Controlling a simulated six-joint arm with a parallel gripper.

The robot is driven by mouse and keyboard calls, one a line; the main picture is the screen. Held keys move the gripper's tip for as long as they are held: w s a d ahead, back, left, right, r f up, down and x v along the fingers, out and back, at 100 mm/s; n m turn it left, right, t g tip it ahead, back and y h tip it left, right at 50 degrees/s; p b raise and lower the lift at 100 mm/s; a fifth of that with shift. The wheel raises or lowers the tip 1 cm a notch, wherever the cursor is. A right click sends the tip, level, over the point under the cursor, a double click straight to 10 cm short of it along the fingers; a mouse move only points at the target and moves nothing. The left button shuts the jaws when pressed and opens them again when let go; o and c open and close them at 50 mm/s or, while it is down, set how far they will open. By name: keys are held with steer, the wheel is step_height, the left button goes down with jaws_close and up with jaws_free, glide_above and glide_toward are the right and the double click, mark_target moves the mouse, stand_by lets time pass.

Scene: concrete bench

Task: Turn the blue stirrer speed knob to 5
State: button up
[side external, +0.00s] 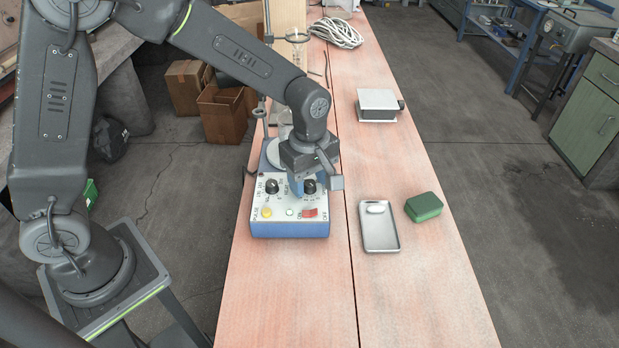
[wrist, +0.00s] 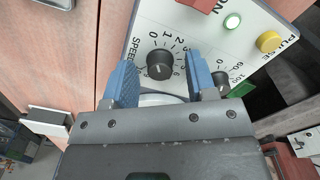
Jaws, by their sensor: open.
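The stirrer is a blue box with a white sloped panel (side external: 270,203). Its black speed knob (side external: 309,186) is on the right of the panel in the side view. In the wrist view the speed knob (wrist: 160,65) sits in a dial numbered from 0, beside the word SPEED. I cannot read its pointer surely. My gripper (wrist: 160,61) is open, its two blue fingers on either side of the knob, with gaps showing. In the side view my gripper (side external: 303,188) is low over the panel, and partly hides the dial.
A metal tray (side external: 380,243) and green box (side external: 424,207) lie to the right. The front bench is clear.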

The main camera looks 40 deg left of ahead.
steer(key=shift+c, duration=0.3)
steer(key=c, duration=0.9)
